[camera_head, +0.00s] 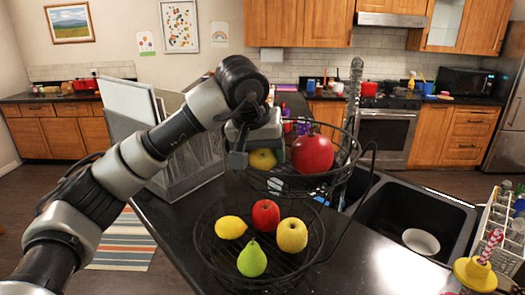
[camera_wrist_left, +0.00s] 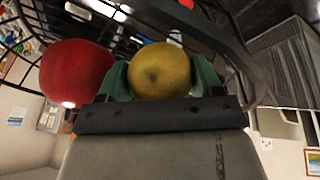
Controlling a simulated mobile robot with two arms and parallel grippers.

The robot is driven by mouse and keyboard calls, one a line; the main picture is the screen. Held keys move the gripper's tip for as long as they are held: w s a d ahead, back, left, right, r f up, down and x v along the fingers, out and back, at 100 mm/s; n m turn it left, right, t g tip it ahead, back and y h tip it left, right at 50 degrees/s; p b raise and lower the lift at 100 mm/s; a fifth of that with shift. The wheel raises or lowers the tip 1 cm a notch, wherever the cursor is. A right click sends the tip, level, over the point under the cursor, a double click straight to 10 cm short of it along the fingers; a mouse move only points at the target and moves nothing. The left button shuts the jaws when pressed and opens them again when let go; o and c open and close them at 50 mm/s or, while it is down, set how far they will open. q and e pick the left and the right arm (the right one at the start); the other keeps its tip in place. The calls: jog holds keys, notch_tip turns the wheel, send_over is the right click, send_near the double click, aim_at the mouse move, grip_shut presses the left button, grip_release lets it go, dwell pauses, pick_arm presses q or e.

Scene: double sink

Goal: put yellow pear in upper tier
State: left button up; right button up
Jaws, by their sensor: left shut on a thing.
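My left gripper (camera_head: 259,152) reaches in from above the upper tier (camera_head: 330,183) of the black wire basket stand. It is shut on the yellow pear (camera_head: 262,160), which sits between its fingers at the left of that tier. In the left wrist view the yellow pear (camera_wrist_left: 160,71) shows as a round yellow-brown fruit between two green finger pads (camera_wrist_left: 161,78). A large red fruit (camera_head: 312,153) lies in the upper tier just right of the pear. It also shows in the left wrist view (camera_wrist_left: 76,72). Whether the pear touches the basket is hard to tell. My right gripper is not in view.
The lower tier (camera_head: 204,258) holds a lemon (camera_head: 230,227), a red apple (camera_head: 266,215), a yellow fruit (camera_head: 291,235) and a green pear (camera_head: 252,259). A grey mesh file holder (camera_head: 190,165) stands left of the stand. The sink (camera_head: 440,205) with a white bowl (camera_head: 421,242) is at right.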

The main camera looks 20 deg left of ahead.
pick_arm(q)
jog(key=shift+f, duration=0.15)
jog(key=o, duration=0.7)
jog(key=shift+s+r, duration=0.1)
jog(key=shift+r, duration=0.3)
jog(key=b+v, duration=0.2)
jog(key=v, duration=0.9)
jog(key=shift+s+a+r, duration=0.1)
jog(key=shift+s+r, duration=0.05)
jog(key=shift+r, duration=0.05)
